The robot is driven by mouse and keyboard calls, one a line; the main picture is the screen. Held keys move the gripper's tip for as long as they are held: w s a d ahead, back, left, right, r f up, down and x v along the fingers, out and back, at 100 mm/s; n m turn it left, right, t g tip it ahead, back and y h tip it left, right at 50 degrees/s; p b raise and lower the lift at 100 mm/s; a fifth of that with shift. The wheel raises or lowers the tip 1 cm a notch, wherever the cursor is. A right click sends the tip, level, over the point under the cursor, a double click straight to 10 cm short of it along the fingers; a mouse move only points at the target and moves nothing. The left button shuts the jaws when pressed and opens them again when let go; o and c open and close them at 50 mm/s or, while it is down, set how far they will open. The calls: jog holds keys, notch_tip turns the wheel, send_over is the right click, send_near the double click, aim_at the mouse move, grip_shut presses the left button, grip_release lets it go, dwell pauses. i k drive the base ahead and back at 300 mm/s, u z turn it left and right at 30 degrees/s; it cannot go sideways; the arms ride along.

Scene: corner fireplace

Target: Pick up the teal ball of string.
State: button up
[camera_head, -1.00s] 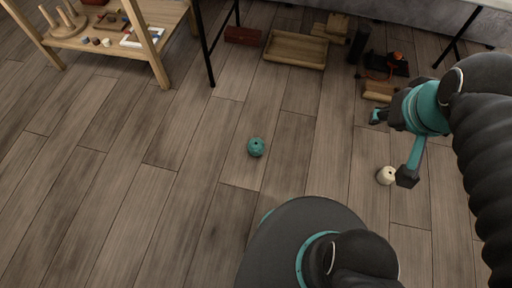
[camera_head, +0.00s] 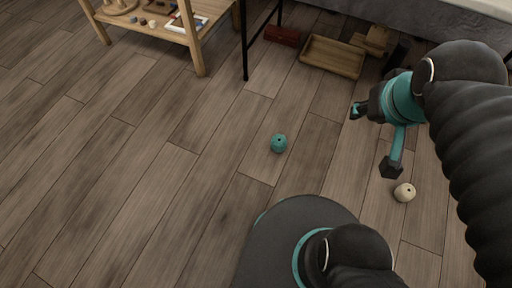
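The teal ball of string (camera_head: 279,143) lies alone on the wooden floor, near the middle of the head view, with a small dark spot on its top. My gripper (camera_head: 372,138) is at the right, above the floor. Its two fingers are spread wide apart, one pointing left and one hanging lower, and nothing is between them. The gripper is to the right of the teal ball and apart from it. A cream ball (camera_head: 404,192) lies on the floor to the right, close by the lower finger in the picture.
A wooden shelf table (camera_head: 196,50) with small items stands at the upper left. A black metal leg (camera_head: 244,45) stands near it. A wooden tray (camera_head: 332,56), a red box (camera_head: 282,35) and wooden blocks (camera_head: 370,42) lie at the back. The floor left of the ball is clear.

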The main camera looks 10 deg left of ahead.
aim_at(278, 142)
jog(key=u, duration=1.9)
jog(key=i, duration=3.4)
jog(key=z, duration=5.35)
